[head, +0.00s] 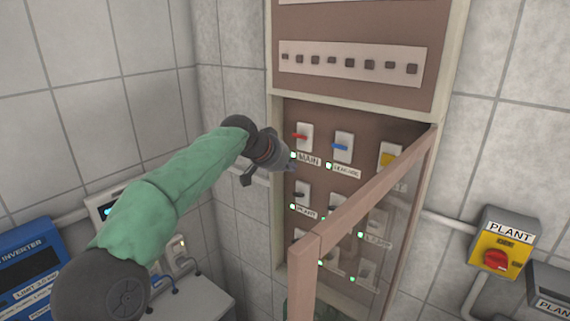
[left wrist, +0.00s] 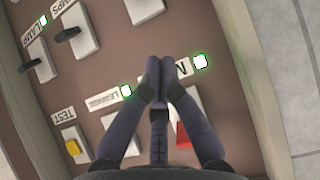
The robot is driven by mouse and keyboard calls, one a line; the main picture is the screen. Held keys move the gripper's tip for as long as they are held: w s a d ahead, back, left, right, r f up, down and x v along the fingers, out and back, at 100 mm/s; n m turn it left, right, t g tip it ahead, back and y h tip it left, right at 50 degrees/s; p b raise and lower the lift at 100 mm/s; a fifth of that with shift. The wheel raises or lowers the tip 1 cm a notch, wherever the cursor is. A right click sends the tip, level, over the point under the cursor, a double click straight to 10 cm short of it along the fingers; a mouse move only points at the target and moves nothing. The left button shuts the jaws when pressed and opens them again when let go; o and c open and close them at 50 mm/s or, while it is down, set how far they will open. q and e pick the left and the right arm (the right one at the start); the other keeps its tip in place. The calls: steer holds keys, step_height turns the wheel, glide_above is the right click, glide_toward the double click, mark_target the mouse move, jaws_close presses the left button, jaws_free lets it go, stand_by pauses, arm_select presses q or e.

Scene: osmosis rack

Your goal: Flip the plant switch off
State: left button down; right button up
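A breaker panel (head: 345,185) on the wall holds rows of switches. A dark-lever switch (head: 303,193) in the second row, below the red MAIN switch (head: 303,136), has a label that looks like PLANT, though it is small. Separately, a yellow box marked PLANT (head: 505,250) with a red rotary knob (head: 495,260) is on the wall at right. My left gripper (head: 284,166) is at the panel's left side, just below MAIN. In the left wrist view its fingertips (left wrist: 160,70) are together with nothing between them, near the green lamps. My right gripper is not in view.
The panel's framed clear door (head: 365,195) stands open toward me, in front of the right-hand switches. A blue switch (head: 342,147) and a yellow switch (head: 389,160) sit right of MAIN. A blue inverter (head: 32,275) is at lower left.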

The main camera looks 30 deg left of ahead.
mark_target(301, 182)
arm_select(q)
steer(key=p+x, duration=0.1)
steer(key=x, duration=0.4)
steer(key=shift+w+f, duration=0.3)
steer(key=shift+s+f, duration=0.25)
steer(key=shift+f, duration=0.25)
steer(key=shift+s+f, duration=0.3)
steer(key=shift+f, duration=0.25)
steer(key=shift+s+f, duration=0.35)
steer(key=shift+f, duration=0.3)
